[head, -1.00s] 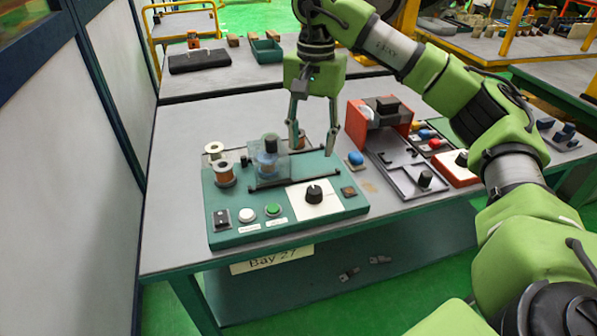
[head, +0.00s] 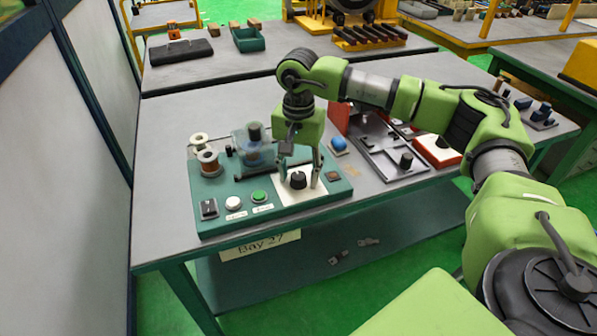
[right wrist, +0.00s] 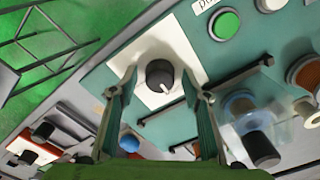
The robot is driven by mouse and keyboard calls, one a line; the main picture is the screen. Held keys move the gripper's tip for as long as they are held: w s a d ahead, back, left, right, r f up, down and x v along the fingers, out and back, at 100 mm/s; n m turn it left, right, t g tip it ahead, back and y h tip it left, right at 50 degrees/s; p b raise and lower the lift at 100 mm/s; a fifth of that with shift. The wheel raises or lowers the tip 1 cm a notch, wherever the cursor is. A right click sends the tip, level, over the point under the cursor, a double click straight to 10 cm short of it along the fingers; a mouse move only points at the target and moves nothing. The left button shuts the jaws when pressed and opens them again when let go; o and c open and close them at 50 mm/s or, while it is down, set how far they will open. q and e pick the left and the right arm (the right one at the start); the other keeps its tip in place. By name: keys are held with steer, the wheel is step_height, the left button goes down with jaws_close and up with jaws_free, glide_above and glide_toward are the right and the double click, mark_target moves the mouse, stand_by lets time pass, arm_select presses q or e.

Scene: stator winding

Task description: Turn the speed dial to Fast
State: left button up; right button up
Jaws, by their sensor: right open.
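The speed dial (head: 298,180) is a black round knob on a white plate (head: 290,198) at the front right of the green winding machine (head: 222,220). My right gripper (head: 299,184) points down over it, open and empty, one finger on each side. In the right wrist view the dial (right wrist: 160,74) sits between the open fingertips of the right gripper (right wrist: 160,82), with a gap on both sides. Its white pointer mark aims toward the lower right of that view. No scale marks are legible. My left gripper is not in view.
A white button (head: 233,203) and a green button (head: 259,196) sit left of the dial, with a black switch (head: 208,208) beyond.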

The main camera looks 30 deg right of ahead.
steer(key=shift+c, duration=0.7)
steer(key=c, duration=1)
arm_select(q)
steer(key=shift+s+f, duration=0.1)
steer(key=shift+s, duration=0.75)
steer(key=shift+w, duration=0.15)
arm_select(e)
steer(key=shift+m, duration=0.4)
steer(key=shift+m+b, duration=0.3)
steer(key=shift+m, duration=0.7)
steer(key=m, duration=0.6)
steer(key=shift+b, duration=0.35)
steer(key=m, duration=0.4)
steer(key=shift+m, duration=0.4)
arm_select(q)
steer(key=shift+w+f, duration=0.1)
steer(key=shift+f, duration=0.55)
arm_select(e)
steer(key=m, duration=0.4)
steer(key=shift+m, duration=0.3)
